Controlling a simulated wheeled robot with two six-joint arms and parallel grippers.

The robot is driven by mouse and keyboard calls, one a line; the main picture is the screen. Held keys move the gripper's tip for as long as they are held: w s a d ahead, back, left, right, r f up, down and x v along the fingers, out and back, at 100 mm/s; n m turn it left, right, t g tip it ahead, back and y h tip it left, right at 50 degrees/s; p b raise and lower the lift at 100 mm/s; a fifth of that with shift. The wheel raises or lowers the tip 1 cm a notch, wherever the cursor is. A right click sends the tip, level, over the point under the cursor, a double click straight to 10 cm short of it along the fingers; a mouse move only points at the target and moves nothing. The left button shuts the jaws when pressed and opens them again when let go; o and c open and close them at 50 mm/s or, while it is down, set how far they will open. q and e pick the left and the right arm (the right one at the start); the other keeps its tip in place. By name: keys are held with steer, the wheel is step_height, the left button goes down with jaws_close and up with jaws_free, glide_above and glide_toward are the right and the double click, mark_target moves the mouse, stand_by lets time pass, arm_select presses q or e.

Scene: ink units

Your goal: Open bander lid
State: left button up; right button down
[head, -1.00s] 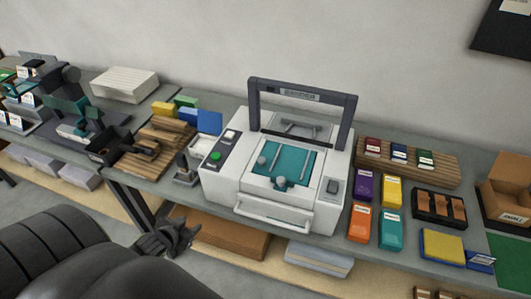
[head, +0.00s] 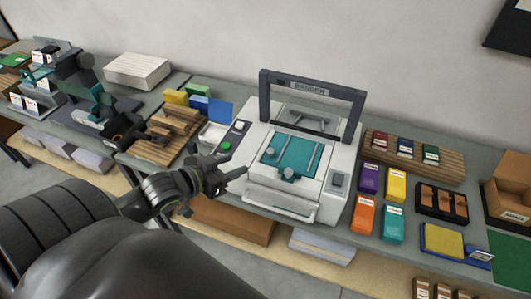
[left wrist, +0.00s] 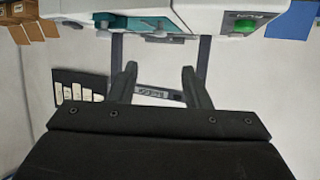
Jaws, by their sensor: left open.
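My left gripper (head: 236,164) is open and empty near the bander's front left side, apart from the handle bar as far as I can tell. Its two fingers (left wrist: 160,75) also show in the left wrist view. My right gripper is out of view.
Coloured ink boxes (head: 380,200) stand right of the bander, with a wooden rack (head: 440,162) behind them. A black tray (head: 442,203) and an open carton (head: 508,195) are farther right. Wooden slats (head: 165,145) and dark equipment (head: 95,105) lie left.

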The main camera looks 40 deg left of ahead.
mark_target(270, 150)
arm_select(q)
steer(key=p+x, duration=0.1)
steer(key=x, duration=1.2)
steer(key=shift+w+f, duration=0.2)
steer(key=shift+w, duration=0.15)
jaws_close()
